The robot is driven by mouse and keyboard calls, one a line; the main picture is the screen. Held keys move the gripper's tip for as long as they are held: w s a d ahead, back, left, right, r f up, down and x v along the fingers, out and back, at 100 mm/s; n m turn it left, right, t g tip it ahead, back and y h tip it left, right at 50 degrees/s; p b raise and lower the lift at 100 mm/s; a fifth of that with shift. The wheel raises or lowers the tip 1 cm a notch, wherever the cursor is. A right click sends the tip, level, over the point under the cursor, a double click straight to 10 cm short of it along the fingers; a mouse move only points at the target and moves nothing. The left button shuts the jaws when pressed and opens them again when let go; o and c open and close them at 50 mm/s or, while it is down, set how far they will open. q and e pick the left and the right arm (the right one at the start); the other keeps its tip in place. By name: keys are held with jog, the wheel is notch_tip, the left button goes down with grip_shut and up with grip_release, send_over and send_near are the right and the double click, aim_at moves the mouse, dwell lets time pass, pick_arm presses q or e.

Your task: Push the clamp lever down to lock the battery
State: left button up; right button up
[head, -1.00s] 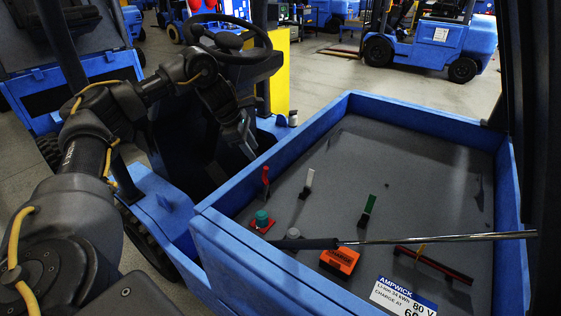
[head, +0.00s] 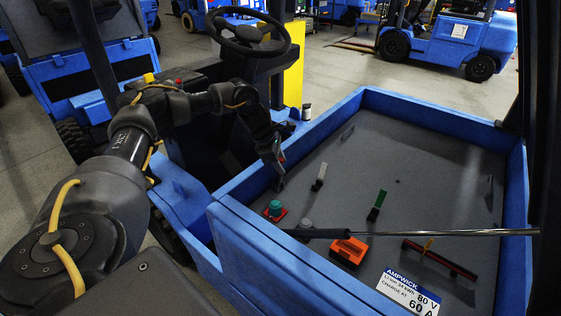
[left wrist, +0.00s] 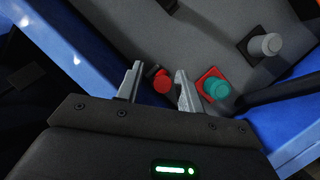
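My left gripper (head: 280,182) is over the left inner side of the blue battery tray (head: 222,218), pointing down. In the left wrist view its two fingers (left wrist: 157,88) stand apart. A red lever with a round end (left wrist: 162,82) shows between them, with gaps on both sides; the gripper hides it in the head view. A white-tipped lever (head: 320,176) and a green-tipped lever (head: 377,206) stand upright on the grey battery top (head: 420,150). I cannot tell from the frames which lever is the clamp lever. My right gripper is not in view.
A teal knob on a red base (head: 275,208) is close beside the gripper and also shows in the left wrist view (left wrist: 218,88). A grey knob (head: 305,226), an orange block (head: 348,250) and a red-black bar (head: 440,260) lie nearer. A metal rod (head: 430,233) crosses above the tray.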

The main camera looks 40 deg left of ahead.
pick_arm(q)
grip_shut()
dwell(0.5)
